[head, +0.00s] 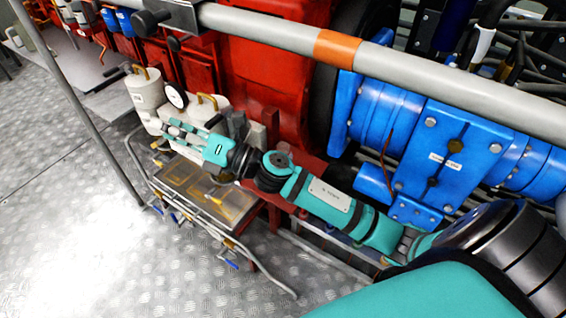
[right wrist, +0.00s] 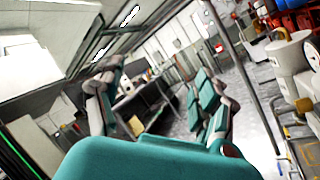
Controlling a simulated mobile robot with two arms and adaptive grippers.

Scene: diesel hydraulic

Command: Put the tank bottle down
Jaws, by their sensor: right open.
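Two cream-white tank bottles with yellow handles stand upright beside the red machine in the head view: one at the left (head: 145,90) and one farther right (head: 204,110), partly behind my right gripper. I cannot tell which one the task means. My right gripper (head: 176,132) is open and points left, in front of the bottles, above the back of a tray stand (head: 222,204). In the right wrist view its fingers (right wrist: 160,88) are spread with nothing between them. A white bottle (right wrist: 288,56) shows there at the right, outside the fingers. My left gripper is out of view.
A round gauge (head: 176,96) sits between the bottles. Grey pipes (head: 222,240) with blue valve handles edge the stand. A grey post (head: 85,105) rises at the left. A large pipe (head: 430,78) crosses above blue machinery (head: 455,150). The metal floor (head: 70,240) is clear at lower left.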

